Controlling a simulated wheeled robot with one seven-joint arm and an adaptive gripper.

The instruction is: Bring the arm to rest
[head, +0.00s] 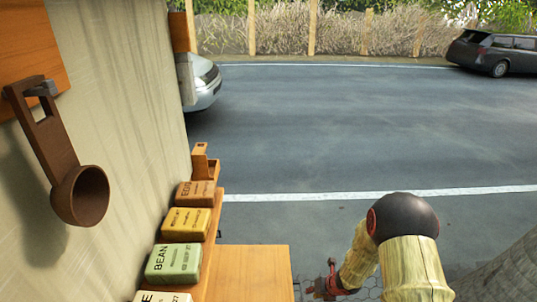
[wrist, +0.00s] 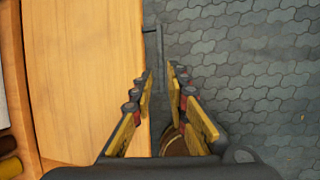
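My gripper (wrist: 164,72) is open in the wrist view, with two yellow and black fingers apart and nothing between their tips. It points down past the edge of a wooden counter (wrist: 85,75), over grey paving. In the head view, my arm (head: 412,262) is bent at the lower right, with a dark rounded joint on top. The end of the arm (head: 326,284) hangs low beside the wooden counter (head: 255,272), and its fingers are too small to tell there.
Several labelled blocks, including a green BEAN block (head: 174,263), line a wooden shelf at left. A brown ladle (head: 80,195) hangs on the wall. A round brown thing (wrist: 174,142) shows partly behind the gripper. Paving (wrist: 250,70) right of the counter looks clear. Two cars stand on the road.

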